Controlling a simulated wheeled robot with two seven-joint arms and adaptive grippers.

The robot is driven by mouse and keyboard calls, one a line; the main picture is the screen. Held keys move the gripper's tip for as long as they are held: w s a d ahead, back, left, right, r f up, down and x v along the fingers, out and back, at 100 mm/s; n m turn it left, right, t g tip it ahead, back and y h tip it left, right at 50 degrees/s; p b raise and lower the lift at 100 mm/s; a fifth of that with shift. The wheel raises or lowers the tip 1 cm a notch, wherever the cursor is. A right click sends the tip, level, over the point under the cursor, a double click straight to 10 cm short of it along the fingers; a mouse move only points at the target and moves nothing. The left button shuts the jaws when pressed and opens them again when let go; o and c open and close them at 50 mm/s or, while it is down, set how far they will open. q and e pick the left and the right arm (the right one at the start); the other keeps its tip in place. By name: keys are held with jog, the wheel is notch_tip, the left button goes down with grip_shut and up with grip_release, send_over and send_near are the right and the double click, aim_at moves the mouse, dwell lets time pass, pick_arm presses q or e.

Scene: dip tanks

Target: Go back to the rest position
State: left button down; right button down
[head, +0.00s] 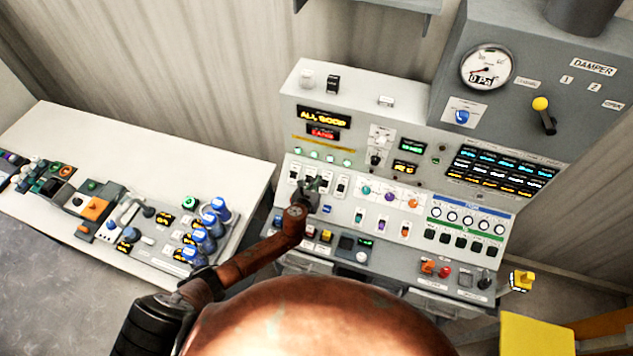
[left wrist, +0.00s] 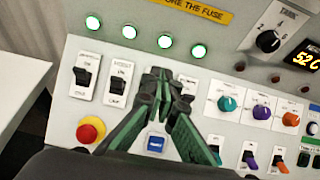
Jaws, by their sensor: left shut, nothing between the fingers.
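My left gripper (head: 314,184) is in front of the left part of the grey control console (head: 335,88), near its row of black rocker switches. In the left wrist view the black and green fingers (left wrist: 160,76) are shut with nothing between them. Their tips overlap the panel between a black rocker switch (left wrist: 122,73) and the switches to the right. I cannot tell whether the tips touch the panel. My right gripper is not in view.
A white table (head: 150,150) with several control boxes stands at the left. A red mushroom button (left wrist: 90,129) and a blue button (left wrist: 156,142) lie close to the fingers. A grey damper box (head: 480,125) with a gauge (head: 486,68) rises at the right.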

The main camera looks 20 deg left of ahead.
pick_arm(q)
jog(key=shift+s+d+r, duration=0.1)
jog(key=shift+s+r, duration=0.1)
jog(key=shift+r, duration=0.1)
dwell(0.4)
